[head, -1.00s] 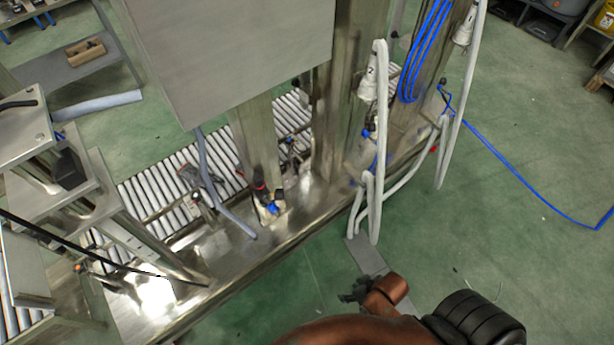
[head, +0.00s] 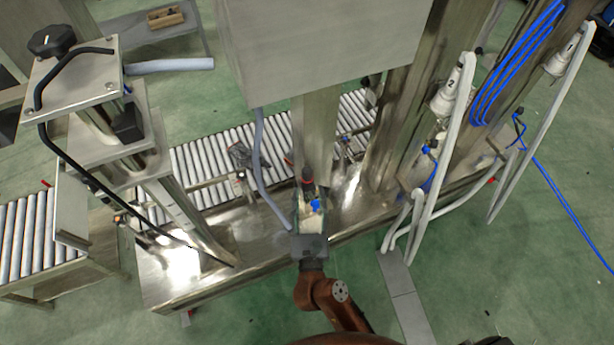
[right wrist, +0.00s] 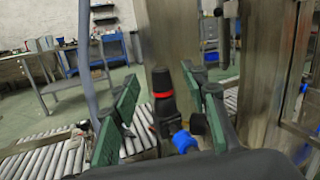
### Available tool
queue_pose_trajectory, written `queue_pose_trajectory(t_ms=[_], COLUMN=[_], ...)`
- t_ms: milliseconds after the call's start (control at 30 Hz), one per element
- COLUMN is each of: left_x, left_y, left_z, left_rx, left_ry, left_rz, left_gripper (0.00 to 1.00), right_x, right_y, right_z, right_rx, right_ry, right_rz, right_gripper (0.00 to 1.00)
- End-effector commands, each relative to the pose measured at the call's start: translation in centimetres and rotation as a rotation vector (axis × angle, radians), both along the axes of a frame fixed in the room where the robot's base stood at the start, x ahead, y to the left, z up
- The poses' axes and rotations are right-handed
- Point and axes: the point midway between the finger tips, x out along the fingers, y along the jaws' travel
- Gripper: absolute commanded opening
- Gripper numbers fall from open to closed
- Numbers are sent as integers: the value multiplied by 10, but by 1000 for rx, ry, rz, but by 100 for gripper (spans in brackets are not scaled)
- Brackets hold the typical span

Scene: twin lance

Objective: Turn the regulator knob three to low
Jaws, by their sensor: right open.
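A regulator with a black knob (head: 307,184) and a red ring stands low on the metal frame, with a blue fitting (head: 315,206) below it. The knob (right wrist: 162,80) stands upright in the right wrist view, and its blue fitting (right wrist: 184,142) is below right. No number or low mark is readable on it. My right gripper (head: 310,222) is open at this regulator. In the right wrist view its green-padded fingers (right wrist: 160,100) stand apart, one on each side of the knob. I cannot tell whether they touch it. My left gripper is not in view.
A large grey cabinet (head: 322,45) hangs above the regulator, and a grey hose (head: 262,175) runs down left of it. Lances marked 2 (head: 449,90) and 1 (head: 562,55) hang at right. A roller conveyor (head: 205,170) lies behind. A black handwheel (head: 52,40) stands at left.

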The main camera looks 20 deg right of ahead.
Motion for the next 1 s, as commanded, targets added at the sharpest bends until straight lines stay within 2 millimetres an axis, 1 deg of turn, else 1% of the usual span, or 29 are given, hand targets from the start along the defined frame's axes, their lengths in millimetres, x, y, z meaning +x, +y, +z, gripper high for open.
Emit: queue_pose_trajectory(t_ms=[33,100,267,567,733,833,1000], left_x=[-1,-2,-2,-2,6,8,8], left_y=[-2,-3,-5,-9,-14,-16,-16], left_z=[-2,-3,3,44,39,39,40], left_rx=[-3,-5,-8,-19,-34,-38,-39], left_ry=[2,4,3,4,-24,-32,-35], left_rz=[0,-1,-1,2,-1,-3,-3], left_gripper=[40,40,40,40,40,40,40], right_x=[2,2,11,53,69,73,74], right_y=[2,5,2,-15,-21,-24,-24], right_z=[-7,-14,-20,-21,-21,-20,-19], right_rx=[65,125,161,157,156,156,156], right_ry=[19,41,55,55,56,56,55], right_rz=[-10,-20,-27,-26,-25,-26,-26], right_gripper=[41,41,41,41,41,41,41])
